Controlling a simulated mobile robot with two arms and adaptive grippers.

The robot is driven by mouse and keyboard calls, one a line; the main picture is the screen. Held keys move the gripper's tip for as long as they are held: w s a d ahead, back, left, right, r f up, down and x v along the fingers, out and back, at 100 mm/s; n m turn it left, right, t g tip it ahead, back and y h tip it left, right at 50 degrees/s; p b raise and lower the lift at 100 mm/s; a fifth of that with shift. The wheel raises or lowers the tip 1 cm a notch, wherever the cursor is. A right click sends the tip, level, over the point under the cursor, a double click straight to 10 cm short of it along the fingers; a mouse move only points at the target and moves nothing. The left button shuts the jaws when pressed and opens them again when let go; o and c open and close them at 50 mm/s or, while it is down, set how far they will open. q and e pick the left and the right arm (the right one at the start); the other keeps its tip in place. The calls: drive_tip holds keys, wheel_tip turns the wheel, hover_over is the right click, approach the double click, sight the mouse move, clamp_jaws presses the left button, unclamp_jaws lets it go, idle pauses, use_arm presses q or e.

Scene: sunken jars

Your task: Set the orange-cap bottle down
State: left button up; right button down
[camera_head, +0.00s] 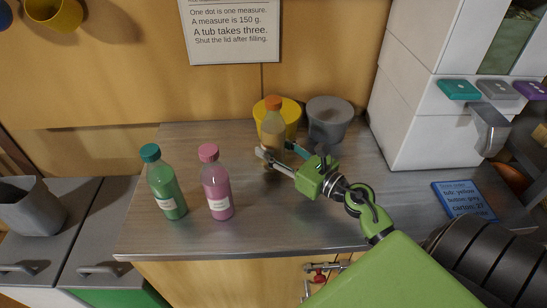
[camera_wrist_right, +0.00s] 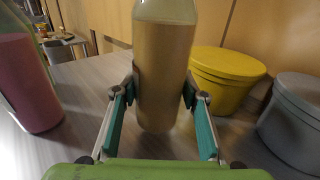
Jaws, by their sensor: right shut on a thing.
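The orange-cap bottle (camera_head: 272,128) is clear with amber contents and stands upright near the back of the counter, in front of a yellow tub. My right gripper (camera_head: 272,156) is shut on it. In the right wrist view the bottle (camera_wrist_right: 163,65) fills the middle, between the two fingers of the gripper (camera_wrist_right: 162,95). Its base is low over the counter; I cannot tell whether it touches. My left gripper is in neither view.
A pink bottle (camera_head: 215,185) and a green bottle (camera_head: 166,183) stand on the counter (camera_head: 260,225) to the left. A yellow tub (camera_head: 291,112) and a grey tub (camera_head: 328,120) stand close behind and right. A white dispenser (camera_head: 415,115) is at right. The front middle counter is clear.

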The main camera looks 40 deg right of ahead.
drive_tip(key=shift+f, duration=0.95)
drive_tip(key=shift+f+b, duration=0.15)
drive_tip(key=shift+b, duration=0.15)
drive_tip(key=c, duration=1.3)
unclamp_jaws()
drive_tip(key=shift+a+f, duration=0.1)
drive_tip(key=shift+o, duration=0.2)
drive_tip(key=shift+s, duration=0.1)
